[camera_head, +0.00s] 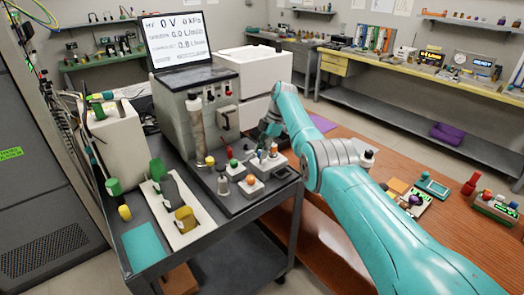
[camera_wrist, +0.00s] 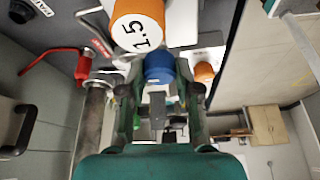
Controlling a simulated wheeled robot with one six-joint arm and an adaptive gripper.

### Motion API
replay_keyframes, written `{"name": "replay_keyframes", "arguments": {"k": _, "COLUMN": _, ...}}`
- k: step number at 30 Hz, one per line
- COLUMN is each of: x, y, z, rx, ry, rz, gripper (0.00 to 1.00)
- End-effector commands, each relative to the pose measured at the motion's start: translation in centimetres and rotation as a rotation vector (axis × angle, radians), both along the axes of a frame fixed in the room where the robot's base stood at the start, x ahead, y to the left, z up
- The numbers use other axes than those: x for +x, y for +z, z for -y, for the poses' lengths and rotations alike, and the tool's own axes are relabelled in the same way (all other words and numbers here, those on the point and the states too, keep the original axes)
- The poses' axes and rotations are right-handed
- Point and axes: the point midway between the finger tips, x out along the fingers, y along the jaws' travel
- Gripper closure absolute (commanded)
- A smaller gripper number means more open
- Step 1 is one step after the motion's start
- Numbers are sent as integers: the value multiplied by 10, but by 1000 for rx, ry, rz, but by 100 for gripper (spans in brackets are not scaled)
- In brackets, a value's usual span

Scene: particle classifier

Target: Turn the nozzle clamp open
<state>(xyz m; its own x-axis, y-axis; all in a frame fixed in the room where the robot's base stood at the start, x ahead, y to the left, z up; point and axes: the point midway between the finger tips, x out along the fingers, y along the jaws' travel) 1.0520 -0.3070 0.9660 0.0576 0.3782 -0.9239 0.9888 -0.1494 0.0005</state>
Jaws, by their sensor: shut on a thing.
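My teal gripper (camera_wrist: 160,95) reaches in from the bottom of the wrist view. Its two fingers stand on either side of a blue-topped part (camera_wrist: 159,67) with a grey stem, and are shut on it. I cannot tell for certain whether this part is the nozzle clamp. An orange cylinder marked 1.5 (camera_wrist: 138,24) is just beyond it, on a white block. In the head view my gripper (camera_head: 269,130) is at the right side of the grey instrument (camera_head: 187,110), above its deck. There the arm and fingers partly hide what it holds.
A red lever (camera_wrist: 82,66) and a metal tube (camera_wrist: 94,118) lie left of the fingers in the wrist view. Small white blocks with knobs (camera_head: 251,188) stand on the deck. A laptop-like screen (camera_head: 177,38) reads zeros. A wooden bench (camera_head: 345,150) is at right.

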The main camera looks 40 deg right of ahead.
Motion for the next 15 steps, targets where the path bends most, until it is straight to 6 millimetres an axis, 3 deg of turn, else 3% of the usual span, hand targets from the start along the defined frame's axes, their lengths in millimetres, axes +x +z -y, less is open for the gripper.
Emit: {"name": "replay_keyframes", "arguments": {"k": 15, "x": 0, "y": 0, "z": 0, "rx": 0, "ry": 42, "rz": -1, "gripper": 100}}
